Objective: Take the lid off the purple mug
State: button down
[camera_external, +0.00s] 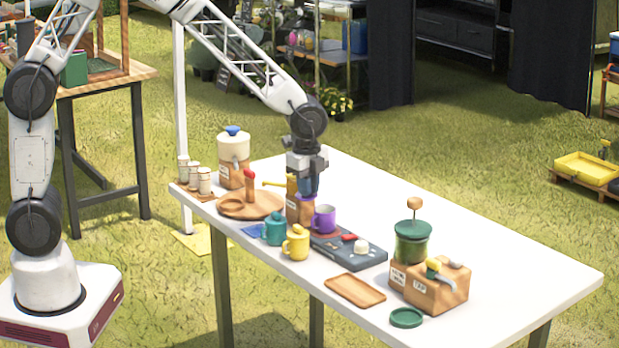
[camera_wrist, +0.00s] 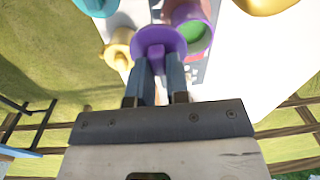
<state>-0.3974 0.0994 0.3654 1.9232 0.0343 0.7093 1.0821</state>
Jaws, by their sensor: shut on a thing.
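The purple mug (camera_external: 323,219) stands near the dark machine on the white table. In the wrist view, a purple disc-shaped lid (camera_wrist: 155,40) with a small knob is between the fingertips of my gripper (camera_wrist: 159,62), which is shut on it. Beside the lid in that view is an open round rim with green inside (camera_wrist: 197,40), seemingly the purple mug's mouth, partly covered by the lid. In the external view, my gripper (camera_external: 308,190) points down just above and left of the purple mug; the lid is hard to make out there.
A yellow mug (camera_external: 296,244) and a teal mug (camera_external: 274,231), both lidded, stand close at the left. The dark machine (camera_external: 350,252) is under and right of the purple mug. A wooden tray (camera_external: 355,290) lies in front.

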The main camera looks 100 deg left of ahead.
jog(key=s+d+r, duration=0.1)
jog(key=s+d, duration=0.3)
jog(key=s, duration=0.6)
jog(key=shift+s+d, duration=0.15)
jog(key=shift+s, duration=0.1)
dwell(0.4)
jog(key=s+f+n, duration=0.2)
jog(key=s+f, duration=0.2)
jog(key=s, duration=0.4)
jog(key=s+a+f+n, duration=0.1)
jog(key=s+f, duration=0.3)
jog(key=s, duration=0.4)
jog(key=shift+s+n, duration=0.3)
jog(key=shift+n, duration=0.1)
jog(key=w+a, duration=0.2)
jog(key=w, duration=0.2)
jog(key=w+a+f, duration=0.1)
jog(key=w+a, duration=0.2)
jog(key=w, duration=0.2)
jog(key=w+a, duration=0.3)
jog(key=w, duration=0.1)
jog(key=shift+w+a+f, duration=0.2)
jog(key=shift+w, duration=0.15)
jog(key=shift+f, duration=0.1)
jog(key=shift+f, duration=1.7)
jog(key=shift+f, duration=0.1)
